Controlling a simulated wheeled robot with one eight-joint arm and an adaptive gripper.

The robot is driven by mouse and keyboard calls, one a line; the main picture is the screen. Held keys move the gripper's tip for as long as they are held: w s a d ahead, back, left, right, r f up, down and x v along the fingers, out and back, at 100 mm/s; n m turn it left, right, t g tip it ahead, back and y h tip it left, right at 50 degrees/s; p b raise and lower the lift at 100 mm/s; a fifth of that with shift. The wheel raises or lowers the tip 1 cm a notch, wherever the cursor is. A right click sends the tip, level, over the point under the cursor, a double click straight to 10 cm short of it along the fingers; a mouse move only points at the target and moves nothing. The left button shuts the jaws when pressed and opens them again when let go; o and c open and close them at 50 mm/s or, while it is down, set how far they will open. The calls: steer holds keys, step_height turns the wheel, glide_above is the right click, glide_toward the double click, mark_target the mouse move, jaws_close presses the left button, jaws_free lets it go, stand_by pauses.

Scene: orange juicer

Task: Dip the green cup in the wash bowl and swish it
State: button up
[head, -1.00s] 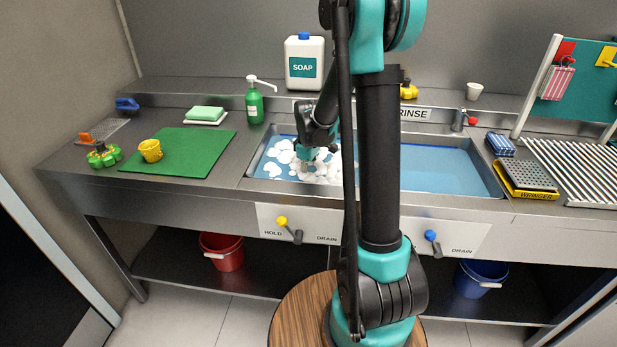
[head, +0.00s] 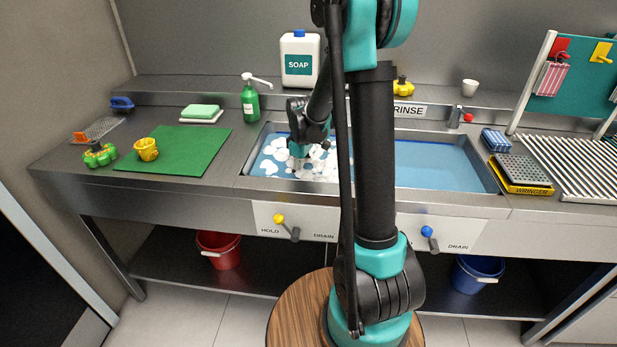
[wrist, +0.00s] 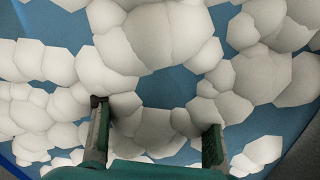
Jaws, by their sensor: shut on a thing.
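The wash bowl (head: 247,167) is the left basin of the sink, holding blue water and white foam (head: 275,150). My gripper (head: 299,168) points down into it, its tips among the foam. In the wrist view its two fingers (wrist: 155,118) stand apart with foam lumps (wrist: 165,35) between and around them, and blue water shows in the gaps. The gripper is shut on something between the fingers. I take this to be the green cup, but I cannot make out the cup; foam and the fingers hide it.
A rinse basin (head: 440,165) lies to the right, partly behind my arm. A green pump bottle (head: 250,103) and a soap jug (head: 300,63) stand behind the wash bowl.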

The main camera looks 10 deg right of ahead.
steer(key=shift+w+a, duration=0.15)
steer(key=shift+a, duration=0.4)
steer(key=shift+s+d, duration=0.2)
steer(key=shift+d, duration=0.5)
steer(key=shift+s+d, duration=0.25)
steer(key=shift+d, duration=0.45)
steer(key=shift+s+d, duration=0.2)
steer(key=shift+d, duration=0.5)
steer(key=shift+w+a, duration=0.2)
steer(key=shift+a, duration=0.5)
steer(key=shift+w+a, duration=0.25)
steer(key=shift+a, duration=0.45)
steer(key=shift+w+a, duration=0.2)
steer(key=shift+a, duration=0.5)
steer(key=shift+s+d, duration=0.2)
steer(key=shift+d, duration=0.35)
steer(key=shift+s+d, duration=0.15)
steer(key=shift+d, duration=0.35)
step_height(320, 180, up, 16)
steer(key=shift+c, duration=0.2)
